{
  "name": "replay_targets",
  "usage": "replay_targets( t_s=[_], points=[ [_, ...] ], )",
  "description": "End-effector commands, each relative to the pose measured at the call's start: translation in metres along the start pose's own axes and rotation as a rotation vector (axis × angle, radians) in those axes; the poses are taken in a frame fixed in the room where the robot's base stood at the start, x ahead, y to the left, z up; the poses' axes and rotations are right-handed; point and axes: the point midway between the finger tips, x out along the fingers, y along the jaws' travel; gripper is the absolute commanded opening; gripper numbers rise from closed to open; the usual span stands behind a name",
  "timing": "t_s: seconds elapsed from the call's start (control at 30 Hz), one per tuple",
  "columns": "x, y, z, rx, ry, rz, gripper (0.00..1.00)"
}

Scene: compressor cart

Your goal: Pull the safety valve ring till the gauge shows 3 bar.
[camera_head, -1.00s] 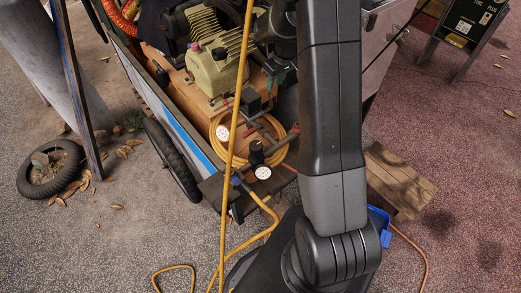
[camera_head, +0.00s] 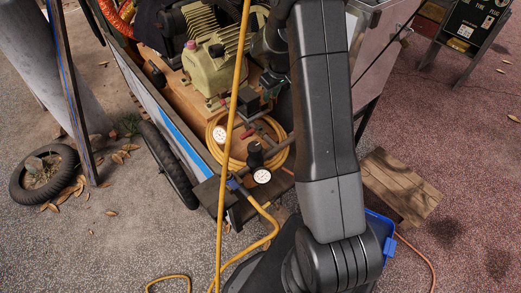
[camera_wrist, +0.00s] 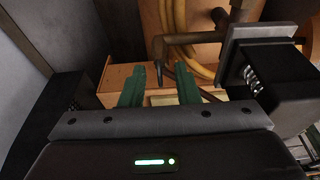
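Two white-faced gauges show in the head view: one (camera_head: 219,133) by the coiled yellow hose, the other (camera_head: 262,176) below the black regulator (camera_head: 255,155). Their needles are too small to read. My gripper (camera_head: 270,82) is beside the compressor's tank fittings, partly hidden by my arm. In the wrist view, my gripper's two green fingers (camera_wrist: 159,88) are apart, with no object visibly held between them. A pipe fitting (camera_wrist: 158,48) stands beyond the fingertips. I cannot make out the safety valve ring in either view.
A black box (camera_wrist: 265,65) is close right of the fingers in the wrist view. The yellow-green compressor (camera_head: 216,70) sits on the cart's wooden deck. A yellow hose (camera_head: 233,130) crosses the head view.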

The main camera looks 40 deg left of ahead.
Motion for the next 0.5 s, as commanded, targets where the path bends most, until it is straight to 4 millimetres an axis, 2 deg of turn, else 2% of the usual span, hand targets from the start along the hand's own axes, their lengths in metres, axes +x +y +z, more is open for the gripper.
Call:
replay_targets(
  t_s=[0.03,0.13,0.5],
  points=[
    [-0.0001,0.0000,0.0000,0.000,0.000,0.000,0.19],
    [-0.0001,0.0000,0.0001,0.000,0.000,0.000,0.00],
    [-0.0022,0.0000,-0.0004,0.000,0.000,0.000,0.00]
  ],
)
